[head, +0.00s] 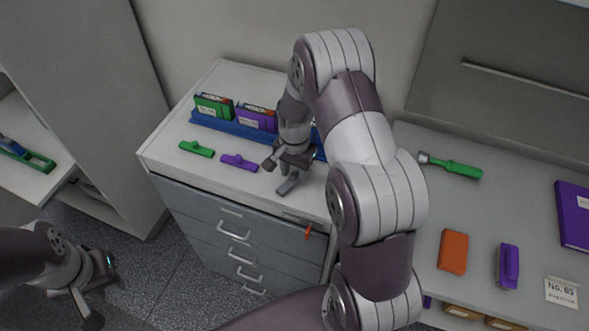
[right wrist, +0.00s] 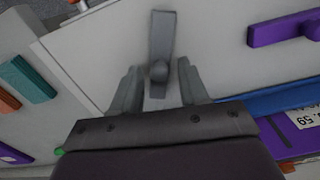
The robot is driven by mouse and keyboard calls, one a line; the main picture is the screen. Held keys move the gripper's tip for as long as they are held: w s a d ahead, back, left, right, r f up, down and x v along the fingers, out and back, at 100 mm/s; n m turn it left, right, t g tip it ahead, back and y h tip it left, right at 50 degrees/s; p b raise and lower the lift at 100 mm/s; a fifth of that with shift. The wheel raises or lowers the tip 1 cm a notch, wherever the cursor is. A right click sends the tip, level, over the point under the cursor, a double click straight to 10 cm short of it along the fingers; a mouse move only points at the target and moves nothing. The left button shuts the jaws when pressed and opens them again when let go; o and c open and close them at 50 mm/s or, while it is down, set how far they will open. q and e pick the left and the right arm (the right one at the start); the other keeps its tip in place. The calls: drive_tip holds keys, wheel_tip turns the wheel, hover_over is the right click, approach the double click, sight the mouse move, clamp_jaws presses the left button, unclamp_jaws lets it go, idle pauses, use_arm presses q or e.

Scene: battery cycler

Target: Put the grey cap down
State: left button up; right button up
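The grey cap (head: 289,186) is a flat bar with a round knob, near the front edge of the white cabinet top (head: 225,170). In the right wrist view the grey cap (right wrist: 161,42) appears to lie on the white surface. My right gripper (right wrist: 158,80) is open around its knob, one finger on each side with a visible gap; in the head view this gripper (head: 278,168) is just above the cap. My left gripper (head: 100,292) is open and empty, low at the left, away from the cabinet.
A green cap (head: 197,149) and a purple cap (head: 239,162) lie left of the grey one. Behind them a blue rack (head: 225,125) holds a green pack (head: 214,106) and a purple pack (head: 257,117). The right counter holds a green-handled tool (head: 456,169) and an orange block (head: 453,252).

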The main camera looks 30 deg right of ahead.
sight(293, 176)
drive_tip(key=shift+r, duration=0.3)
wheel_tip(293, 176, up, 12)
drive_tip(key=f+b, duration=0.1)
drive_tip(key=b, duration=0.2)
drive_tip(key=s+a+f+n, duration=0.1)
drive_tip(key=s+a+n, duration=0.3)
drive_tip(key=s, duration=0.3)
drive_tip(key=s+a+f+n+t, duration=0.1)
drive_tip(key=s+a+f+n, duration=0.1)
drive_tip(key=s+a+n, duration=0.2)
drive_tip(key=s+n, duration=0.3)
drive_tip(key=shift+a+n, duration=0.3)
drive_tip(key=shift+w+f, duration=0.1)
